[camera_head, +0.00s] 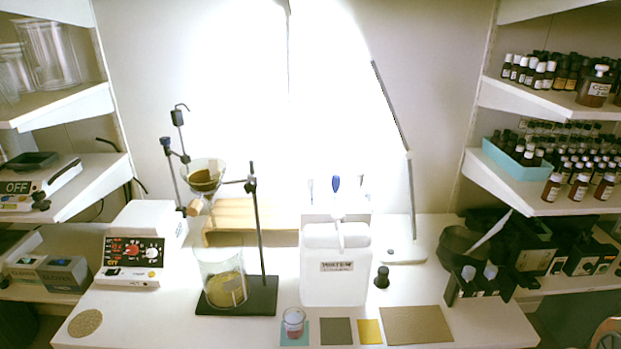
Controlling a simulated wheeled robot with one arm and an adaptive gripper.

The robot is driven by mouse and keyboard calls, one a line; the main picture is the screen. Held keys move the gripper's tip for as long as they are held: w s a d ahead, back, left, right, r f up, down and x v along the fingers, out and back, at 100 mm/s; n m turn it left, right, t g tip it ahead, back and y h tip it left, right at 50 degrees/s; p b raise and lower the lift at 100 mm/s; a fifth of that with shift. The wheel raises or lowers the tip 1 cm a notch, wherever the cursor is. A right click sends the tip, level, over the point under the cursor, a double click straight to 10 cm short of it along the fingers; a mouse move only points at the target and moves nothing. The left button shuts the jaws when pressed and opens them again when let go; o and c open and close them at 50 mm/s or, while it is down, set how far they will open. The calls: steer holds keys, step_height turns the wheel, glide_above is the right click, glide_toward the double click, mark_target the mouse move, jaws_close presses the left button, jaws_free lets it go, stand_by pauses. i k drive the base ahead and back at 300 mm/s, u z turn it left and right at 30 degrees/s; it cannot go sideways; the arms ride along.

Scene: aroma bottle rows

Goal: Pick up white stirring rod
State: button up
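A thin white stick (492,229) slants up to the right out of a dark bowl (460,241) on the right side of the bench. It may be the white stirring rod, but it is too small to be sure. Its lower end is hidden in or behind the bowl. My gripper is not in view, and nothing is seen touching the stick.
A black holder with bottles (477,285) stands in front of the bowl, with dark boxes (530,250) to its right. A lamp base (403,251) and white jug (335,262) stand left. Flat mats (416,325) lie in front. A glass beaker (224,280) stands by a stand.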

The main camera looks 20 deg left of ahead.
mark_target(360, 177)
steer(key=u, duration=1)
steer(key=i, duration=0.95)
steer(key=u, duration=1.05)
